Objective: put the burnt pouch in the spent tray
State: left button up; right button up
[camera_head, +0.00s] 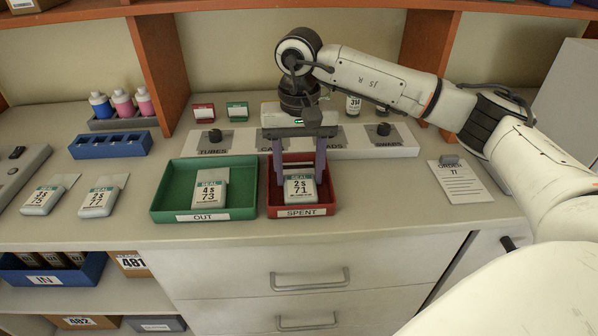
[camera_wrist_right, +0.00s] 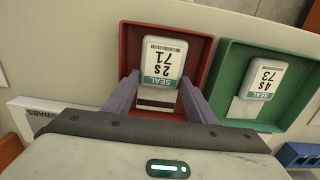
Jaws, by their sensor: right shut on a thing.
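A pale pouch marked 2S 71 (camera_head: 299,191) is in the red SPENT tray (camera_head: 331,205); it also shows in the right wrist view (camera_wrist_right: 163,62), with a dark band on its tail. My right gripper (camera_head: 299,177) reaches down into this tray, its two purple fingers shut on the sides of the pouch. Whether the pouch touches the tray floor is hard to tell. A similar pouch marked 4S 73 (camera_head: 209,192) lies in the green OUT tray (camera_head: 165,207), left of the red tray. My left gripper is out of view.
Two more pouches, 75 (camera_head: 41,200) and 77 (camera_head: 98,202), lie on the counter at left. A labelled panel with knobs (camera_head: 225,142) stands behind the trays. A blue rack (camera_head: 110,145) is at back left, and an order card (camera_head: 458,183) at right.

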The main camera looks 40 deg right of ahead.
aim_at(299, 177)
jog(key=shift+f, duration=0.45)
jog(key=o, duration=1.2)
jog(key=shift+f, duration=0.1)
jog(key=shift+c, duration=0.2)
notch_tip(299, 177, up, 12)
